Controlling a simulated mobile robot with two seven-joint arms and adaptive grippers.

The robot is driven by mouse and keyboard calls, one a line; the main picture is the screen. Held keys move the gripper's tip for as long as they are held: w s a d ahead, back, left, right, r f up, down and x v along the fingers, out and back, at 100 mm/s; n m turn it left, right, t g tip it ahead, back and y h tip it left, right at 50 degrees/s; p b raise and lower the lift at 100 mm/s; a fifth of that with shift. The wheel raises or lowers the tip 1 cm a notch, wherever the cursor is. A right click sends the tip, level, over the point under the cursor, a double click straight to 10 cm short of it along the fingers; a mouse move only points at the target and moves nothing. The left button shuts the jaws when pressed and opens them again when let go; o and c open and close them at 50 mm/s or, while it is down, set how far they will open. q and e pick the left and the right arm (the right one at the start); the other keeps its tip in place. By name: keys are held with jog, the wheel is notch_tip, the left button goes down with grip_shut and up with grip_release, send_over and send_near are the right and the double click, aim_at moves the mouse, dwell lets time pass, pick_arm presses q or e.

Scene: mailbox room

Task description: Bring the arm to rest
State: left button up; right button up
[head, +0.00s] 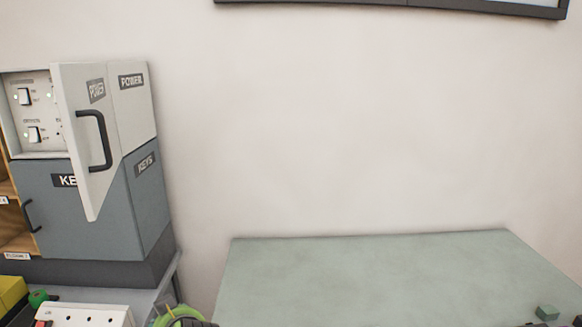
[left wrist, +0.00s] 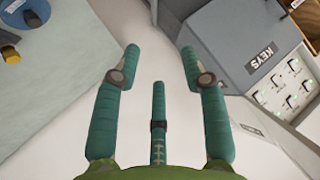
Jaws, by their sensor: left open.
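My left gripper (left wrist: 160,70) shows in the left wrist view with its teal fingers spread apart and nothing between them. The wrist view looks past the fingers at a pale surface, with the grey-green table on the left and the cabinet on the right. In the head view I do not see the left gripper clearly. My right gripper is not in either view.
At the left stands a cabinet with a grey KEYS section (head: 90,215) and an open white POWER door (head: 85,180) jutting outward. Switches (head: 30,115) show behind it. A grey-green table (head: 380,270) is mostly bare, with a small green block (head: 547,313) at its right.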

pick_arm(q)
jog(key=s+d+f+m+g+h, duration=0.2)
jog(key=s+f+m+g+h, duration=0.15)
jog(key=s+f, duration=0.85)
jog(key=s+d+f+m+g+h, duration=0.3)
jog(key=s+f, duration=0.4)
jog(key=s, duration=0.8)
jog(key=s+f+n, duration=0.1)
jog(key=s+f, duration=0.2)
jog(key=f, duration=2.2)
jog(key=s+a+f+g, duration=0.1)
jog(key=s+a+f, duration=0.2)
jog(key=s+f, duration=0.9)
jog(key=s, duration=0.3)
jog(key=shift+a, duration=0.15)
